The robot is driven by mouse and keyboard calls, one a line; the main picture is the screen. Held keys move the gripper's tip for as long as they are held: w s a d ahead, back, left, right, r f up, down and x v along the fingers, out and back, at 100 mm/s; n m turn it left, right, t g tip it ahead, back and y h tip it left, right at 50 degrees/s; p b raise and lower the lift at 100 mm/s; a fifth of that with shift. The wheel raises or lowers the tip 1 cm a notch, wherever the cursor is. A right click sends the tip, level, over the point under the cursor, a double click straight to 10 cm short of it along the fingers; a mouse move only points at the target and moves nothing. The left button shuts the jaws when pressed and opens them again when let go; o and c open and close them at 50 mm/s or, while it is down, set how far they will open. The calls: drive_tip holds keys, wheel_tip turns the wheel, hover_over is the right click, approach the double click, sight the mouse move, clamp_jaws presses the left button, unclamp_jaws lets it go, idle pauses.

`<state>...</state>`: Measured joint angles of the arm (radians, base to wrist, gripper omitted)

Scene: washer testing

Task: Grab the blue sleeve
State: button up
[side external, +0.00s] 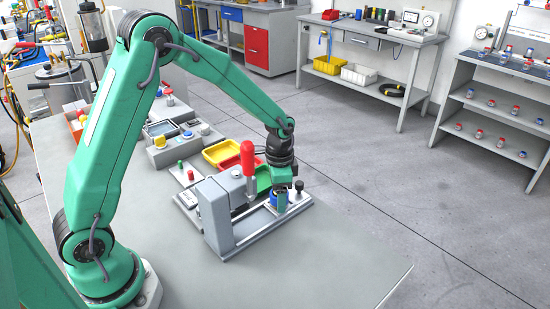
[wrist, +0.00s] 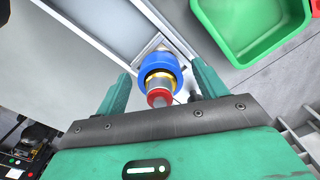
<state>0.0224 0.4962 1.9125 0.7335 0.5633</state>
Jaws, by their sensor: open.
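The blue sleeve (wrist: 158,65) shows in the wrist view as a blue ring around a metallic part with a red end (wrist: 159,98). It lies between the two teal fingers of my gripper (wrist: 158,85), with visible space on both sides. My gripper is open. In the side view my gripper (side external: 281,197) points down over the grey test fixture (side external: 222,220), and a bit of the blue sleeve (side external: 279,201) shows there, mostly hidden by the fingers. I cannot tell whether the fingers touch it.
A red-handled clamp (side external: 248,160) stands upright on the fixture close to my gripper. A green tray (wrist: 250,25) lies to the right in the wrist view. Yellow (side external: 222,153) and red trays sit behind the fixture. The front right of the table (side external: 350,262) is clear.

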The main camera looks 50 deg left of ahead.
drive_tip(key=shift+c, duration=0.2)
drive_tip(key=c, duration=1)
drive_tip(key=shift+r, duration=0.15)
drive_tip(key=shift+r, duration=4.9)
